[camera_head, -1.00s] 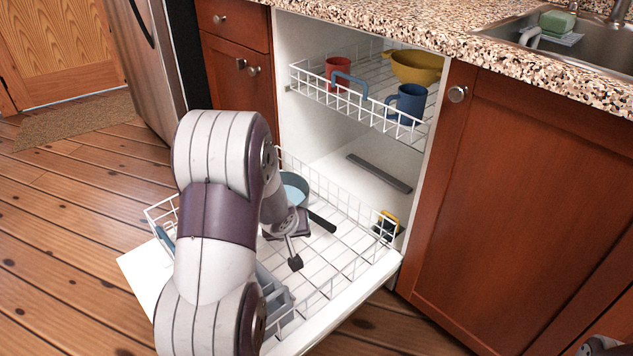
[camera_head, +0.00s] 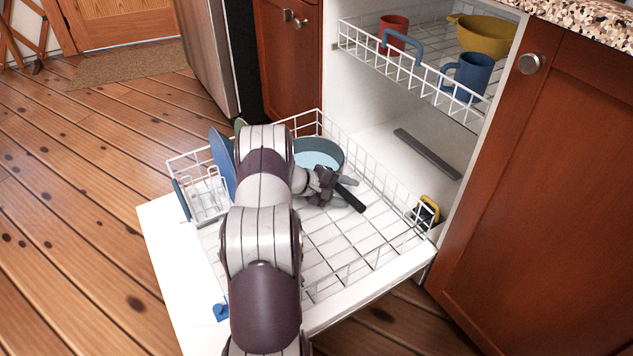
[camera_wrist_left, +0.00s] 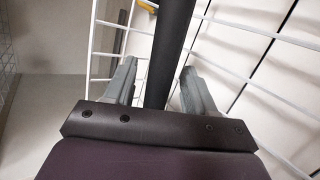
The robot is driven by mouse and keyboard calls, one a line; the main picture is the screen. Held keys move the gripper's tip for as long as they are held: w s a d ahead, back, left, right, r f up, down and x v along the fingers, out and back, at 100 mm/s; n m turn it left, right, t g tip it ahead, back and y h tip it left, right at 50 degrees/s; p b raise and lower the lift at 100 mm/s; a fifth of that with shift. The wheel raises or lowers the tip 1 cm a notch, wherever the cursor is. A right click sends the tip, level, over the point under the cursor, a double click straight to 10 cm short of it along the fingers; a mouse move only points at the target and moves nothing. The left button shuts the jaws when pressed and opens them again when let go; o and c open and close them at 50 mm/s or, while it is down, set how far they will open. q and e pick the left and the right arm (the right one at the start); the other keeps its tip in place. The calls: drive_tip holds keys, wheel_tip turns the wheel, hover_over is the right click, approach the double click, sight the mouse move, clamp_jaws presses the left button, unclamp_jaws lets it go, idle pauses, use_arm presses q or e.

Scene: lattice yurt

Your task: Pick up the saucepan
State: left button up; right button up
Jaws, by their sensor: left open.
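The saucepan (camera_head: 322,152) sits in the lower dishwasher rack (camera_head: 345,265), a grey-blue round pan with a light blue inside. Its black handle (camera_head: 350,198) points toward the front right. My left gripper (camera_head: 347,188) is at the handle, partly hiding where it meets the pan. In the left wrist view the dark handle (camera_wrist_left: 171,45) runs between the two grey fingers (camera_wrist_left: 155,85). The fingers are open, with a gap on each side of the handle. My right gripper does not show.
Blue plates (camera_head: 221,160) stand at the rack's left side. A yellow and black object (camera_head: 426,210) lies at its right edge. The upper rack (camera_head: 400,65) holds a red mug (camera_head: 393,30), a blue mug (camera_head: 474,75) and a yellow bowl (camera_head: 484,37). A cabinet door (camera_head: 540,190) is at right.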

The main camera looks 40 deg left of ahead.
use_arm(q)
drive_tip(key=shift+w, duration=0.2)
clamp_jaws()
wheel_tip(320, 180, up, 18)
drive_tip(key=p, duration=1.2)
drive_tip(key=shift+p, duration=0.3)
